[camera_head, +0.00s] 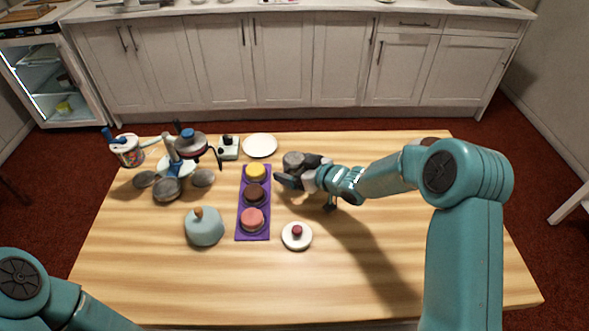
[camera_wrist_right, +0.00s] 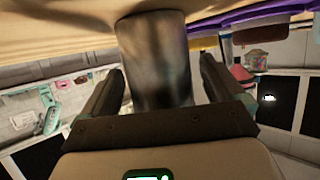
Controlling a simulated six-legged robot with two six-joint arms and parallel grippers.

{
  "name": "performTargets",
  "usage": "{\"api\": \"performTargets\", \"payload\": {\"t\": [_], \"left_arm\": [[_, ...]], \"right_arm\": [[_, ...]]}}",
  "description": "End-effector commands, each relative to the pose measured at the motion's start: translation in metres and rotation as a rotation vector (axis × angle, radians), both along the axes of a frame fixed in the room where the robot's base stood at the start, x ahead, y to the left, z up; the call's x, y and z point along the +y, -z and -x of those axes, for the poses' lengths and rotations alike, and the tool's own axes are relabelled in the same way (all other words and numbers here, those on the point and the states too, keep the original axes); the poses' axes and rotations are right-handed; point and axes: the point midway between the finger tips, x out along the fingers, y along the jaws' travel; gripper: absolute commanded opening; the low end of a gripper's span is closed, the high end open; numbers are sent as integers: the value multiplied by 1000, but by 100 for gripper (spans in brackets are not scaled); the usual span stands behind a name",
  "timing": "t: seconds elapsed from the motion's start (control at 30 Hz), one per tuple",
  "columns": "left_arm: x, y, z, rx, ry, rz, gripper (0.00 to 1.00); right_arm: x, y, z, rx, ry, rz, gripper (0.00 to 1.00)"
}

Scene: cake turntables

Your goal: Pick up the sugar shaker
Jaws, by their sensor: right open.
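The sugar shaker is a grey metal cylinder. In the head view the shaker (camera_head: 292,160) stands on the table just right of the purple mat, partly hidden by my right gripper. In the right wrist view the shaker (camera_wrist_right: 154,58) lies between the two fingers. My right gripper (camera_head: 291,174) is open, with one finger on each side of the shaker; it also shows in the right wrist view (camera_wrist_right: 158,88). I cannot tell whether the fingers touch it. My left arm shows at the lower left of the head view, but its gripper is out of view.
The purple mat (camera_head: 244,233) carries yellow, brown and red cakes. A white plate (camera_head: 260,145) lies behind it. A white turntable (camera_head: 291,243) with a small red item stands in front right. The front table is clear.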

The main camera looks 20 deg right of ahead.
Motion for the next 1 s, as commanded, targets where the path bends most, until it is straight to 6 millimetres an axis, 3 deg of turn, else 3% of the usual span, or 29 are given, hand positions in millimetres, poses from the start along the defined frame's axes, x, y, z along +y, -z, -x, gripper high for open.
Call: {"api": "performTargets", "payload": {"t": [0.1, 0.13, 0.3, 0.33, 0.73, 0.87, 1.0], "left_arm": [[0, 0, 0, 0, 0, 0, 100], [0, 0, 0, 0, 0, 0, 100], [0, 0, 0, 0, 0, 0, 100], [0, 0, 0, 0, 0, 0, 100], [0, -1, 0, 0, 0, 0, 100], [0, -3, 0, 0, 0, 0, 100], [0, -11, 0, 0, 0, 0, 100]], "right_arm": [[0, 0, 0, 0, 0, 0, 95], [0, 0, 0, 0, 0, 0, 88], [0, 0, 1, 0, 0, 0, 33], [0, 0, 1, 0, 0, 0, 29], [0, -11, 0, -4, -1, 1, 29], [0, -33, 0, -8, -1, 1, 29], [0, -71, 0, -11, -1, 2, 29]]}}
